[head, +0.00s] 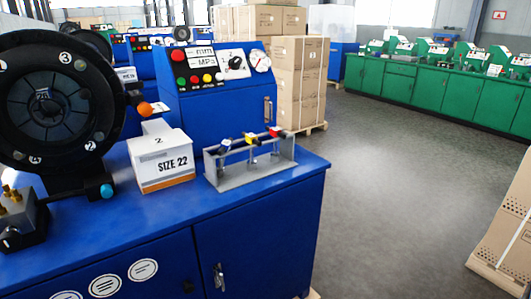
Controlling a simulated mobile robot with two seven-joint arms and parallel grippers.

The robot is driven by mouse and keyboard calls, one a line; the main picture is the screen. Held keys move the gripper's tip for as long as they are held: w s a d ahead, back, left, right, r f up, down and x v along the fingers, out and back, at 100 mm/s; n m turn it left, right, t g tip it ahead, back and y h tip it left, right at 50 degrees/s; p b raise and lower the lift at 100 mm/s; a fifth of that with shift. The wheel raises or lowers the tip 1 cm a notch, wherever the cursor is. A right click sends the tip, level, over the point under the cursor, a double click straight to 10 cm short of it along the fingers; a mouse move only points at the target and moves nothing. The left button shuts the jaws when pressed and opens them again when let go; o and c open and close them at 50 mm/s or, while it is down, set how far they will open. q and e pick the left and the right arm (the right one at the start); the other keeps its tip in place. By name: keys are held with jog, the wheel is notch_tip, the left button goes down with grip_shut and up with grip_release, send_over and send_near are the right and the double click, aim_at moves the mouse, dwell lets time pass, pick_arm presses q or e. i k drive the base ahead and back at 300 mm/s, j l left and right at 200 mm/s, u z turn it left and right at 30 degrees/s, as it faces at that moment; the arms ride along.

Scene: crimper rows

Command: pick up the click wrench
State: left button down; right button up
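A grey metal rack (262,175) stands near the right end of the blue bench top. Several slim tools hang or rest in it. One has a blue end (225,145), one a yellow end (250,138) and one a red end (276,132). I cannot tell which of them, if any, is the click wrench; their lower parts are small and partly hidden by the rack. Neither of my grippers is in view.
A white box marked SIZE 22 (163,166) sits left of the rack on the blue bench (110,225). A large black crimper head (52,104) fills the left. A blue control cabinet (220,108) stands behind. The grey floor (400,180) to the right is open.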

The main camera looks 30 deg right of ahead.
aim_at(225, 145)
jog(key=z, duration=0.75)
jog(key=i+l+u, duration=0.1)
jog(key=u, duration=1.25)
jog(key=l+u, duration=0.45)
jog(key=k+l+u, duration=0.15)
jog(key=l+u, duration=0.15)
jog(key=u, duration=0.15)
jog(key=k+l+u, duration=0.1)
jog(key=l, duration=0.2)
jog(key=k+l+u, duration=0.1)
jog(key=l, duration=0.2)
jog(key=k+l+u, duration=0.1)
jog(key=l, duration=0.2)
jog(key=k, duration=0.05)
